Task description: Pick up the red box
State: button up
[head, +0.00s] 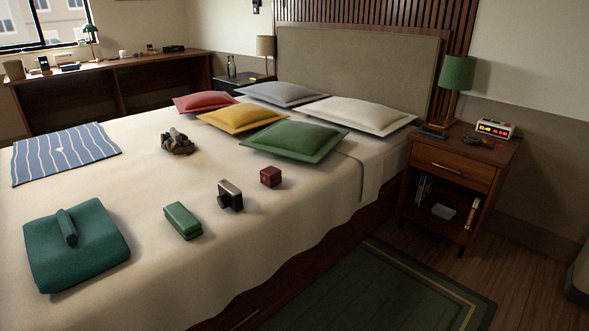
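A small dark red box (270,176) sits on the cream bedspread (130,183), near the bed's right side and in front of the green pillow. It stands just right of and behind a black-and-silver camera-like object (230,195), with a small gap between them. Nothing covers the box. My gripper is not in the head view, so its state does not show.
A green case (183,221) and a folded teal cloth (75,250) lie on the bed. Several pillows, including a green one (294,140), lie by the headboard. A wooden nightstand (459,176) stands right. The green rug (370,290) beside the bed is clear.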

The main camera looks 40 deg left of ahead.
aim_at(271, 175)
jog(key=u, duration=0.5)
jog(key=i, duration=0.9)
jog(key=u, duration=1.1)
jog(key=i, duration=0.25)
jog(key=u, duration=0.2)
